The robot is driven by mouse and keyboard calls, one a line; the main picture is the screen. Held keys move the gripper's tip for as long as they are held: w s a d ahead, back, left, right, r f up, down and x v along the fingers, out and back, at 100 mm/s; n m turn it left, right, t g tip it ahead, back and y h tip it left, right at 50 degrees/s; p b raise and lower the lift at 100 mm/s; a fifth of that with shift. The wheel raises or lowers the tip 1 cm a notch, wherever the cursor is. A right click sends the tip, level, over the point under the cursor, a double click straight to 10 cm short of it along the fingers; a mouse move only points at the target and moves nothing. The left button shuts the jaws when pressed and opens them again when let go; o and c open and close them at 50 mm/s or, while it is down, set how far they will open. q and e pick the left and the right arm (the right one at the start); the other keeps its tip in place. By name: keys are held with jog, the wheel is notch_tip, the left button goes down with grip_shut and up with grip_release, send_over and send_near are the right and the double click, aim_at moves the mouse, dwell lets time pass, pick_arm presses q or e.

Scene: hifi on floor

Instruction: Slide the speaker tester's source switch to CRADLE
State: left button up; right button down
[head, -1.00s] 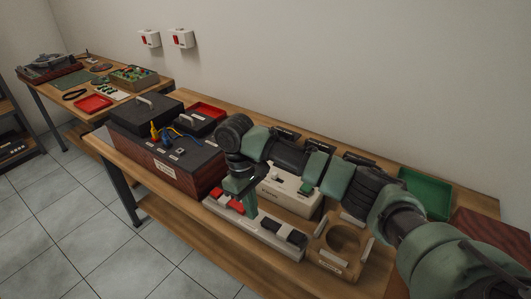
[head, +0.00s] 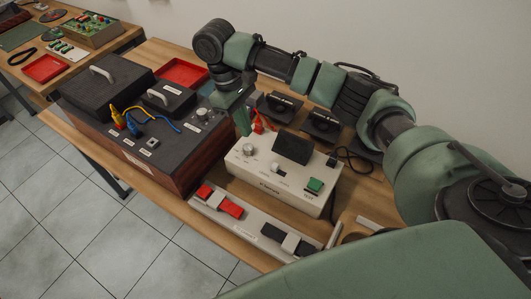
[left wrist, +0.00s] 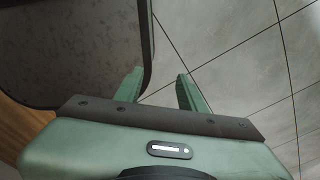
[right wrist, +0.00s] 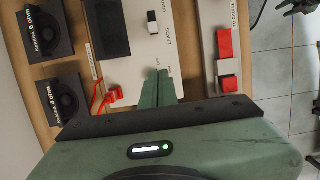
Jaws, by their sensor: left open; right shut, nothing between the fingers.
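The speaker tester (head: 240,165) is a cream box on the bench with a dark screen, a knob and a green button. Its small slide switch (head: 275,168), a white tab in a dark slot, also shows in the right wrist view (right wrist: 152,22), with the word LEADS beside it. I cannot read the word CRADLE. My right gripper (head: 245,133) is shut and empty, pointing down at the tester's back left end. In the right wrist view its fingertips (right wrist: 158,72) are below the switch, apart from it. My left gripper (left wrist: 160,85) is open and empty, above tiled floor.
Red leads (right wrist: 107,95) lie beside the right fingers. A pale strip (head: 237,228) with red and black blocks lies in front of the tester. Black speaker units (head: 320,122) stand behind it. A dark wooden cabinet (head: 190,165) with clips stands at left.

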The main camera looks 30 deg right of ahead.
jog(key=p, duration=0.1)
send_near(258, 161)
jog(key=shift+s+f, duration=0.1)
jog(key=shift+f, duration=0.3)
jog(key=p+x, duration=0.1)
jog(key=x, duration=0.4)
jog(key=shift+f, duration=0.15)
jog(key=shift+s+d+r+p, duration=0.1)
jog(key=shift+s+d+p, duration=0.25)
jog(key=shift+s, duration=0.2)
jog(key=shift+s+d+r+p, duration=0.1)
jog(key=shift+s+d+p, duration=0.25)
jog(key=shift+s, duration=0.2)
jog(key=shift+s+d, duration=0.25)
jog(key=shift+s, duration=0.35)
pick_arm(q)
jog(key=r, duration=0.1)
jog(key=w+r, duration=0.2)
jog(key=shift+w+d+r, duration=0.1)
jog(key=shift+d+r, duration=0.25)
jog(key=shift+r, duration=0.05)
pick_arm(e)
jog(key=shift+f, duration=0.1)
pick_arm(q)
jog(key=shift+a, duration=0.1)
